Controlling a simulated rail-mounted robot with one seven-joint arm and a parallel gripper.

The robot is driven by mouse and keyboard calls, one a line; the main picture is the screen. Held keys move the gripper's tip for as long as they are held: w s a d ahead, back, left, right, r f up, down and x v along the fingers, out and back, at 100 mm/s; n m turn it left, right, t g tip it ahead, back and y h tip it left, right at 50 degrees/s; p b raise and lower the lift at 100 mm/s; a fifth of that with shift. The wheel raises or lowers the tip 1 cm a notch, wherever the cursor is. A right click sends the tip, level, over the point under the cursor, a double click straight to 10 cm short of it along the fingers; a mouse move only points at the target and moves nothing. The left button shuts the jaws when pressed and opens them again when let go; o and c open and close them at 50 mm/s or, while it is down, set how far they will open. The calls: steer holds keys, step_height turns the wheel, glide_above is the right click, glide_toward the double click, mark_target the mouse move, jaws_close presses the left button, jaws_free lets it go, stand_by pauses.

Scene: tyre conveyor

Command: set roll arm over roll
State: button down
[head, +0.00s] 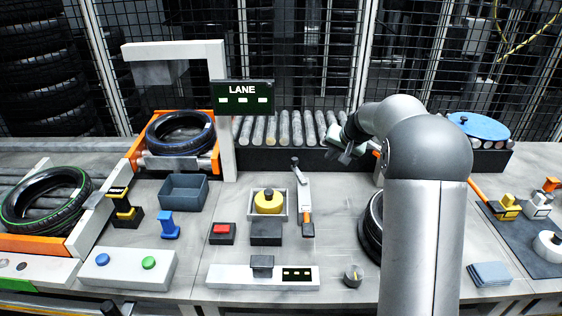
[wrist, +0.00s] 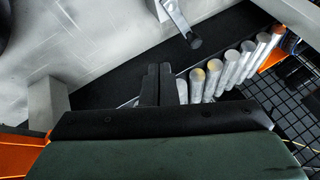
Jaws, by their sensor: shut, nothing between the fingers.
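A grey metal arm (head: 302,188), which looks like the roll arm, stands on the table with a dark knob at its far end and an orange-and-black part at its near end. A yellow roll (head: 268,203) with a black knob sits in a pale square tray (head: 251,217) just left of it; the arm lies beside the roll, not over it. My gripper (head: 343,150) is shut and empty, right of the arm's far end near the conveyor rollers. The wrist view shows its dark fingers (wrist: 157,84) together, apart from a grey bar with a dark tip (wrist: 182,20), probably that arm.
Metal rollers (head: 285,128) run behind the table, with a dark front wall. A tyre (head: 371,225) is partly hidden by my arm. A white post holds the LANE sign (head: 243,95). A black block (head: 266,233) stands in front of the tray. Table between arm and tyre is clear.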

steer(key=shift+w+a+f, duration=0.15)
steer(key=shift+w+f, duration=0.05)
steer(key=shift+w, duration=0.9)
steer(key=p, duration=0.2)
glide_toward(299, 171)
steer(key=w+d+f, duration=0.3)
steer(key=w+f, duration=0.1)
steer(key=shift+w+a+p, duration=0.2)
steer(key=shift+w+a, duration=0.05)
steer(key=shift+a, duration=0.35)
steer(key=shift+w+a+p, duration=0.25)
steer(key=shift+a, duration=0.4)
steer(key=shift+w+a+p, duration=0.2)
steer(key=shift+w+a, duration=0.05)
steer(key=shift+a, duration=0.35)
steer(key=shift+a+n+y+b, duration=0.2)
steer(key=shift+n+y+b, duration=0.1)
steer(key=shift+n, duration=0.1)
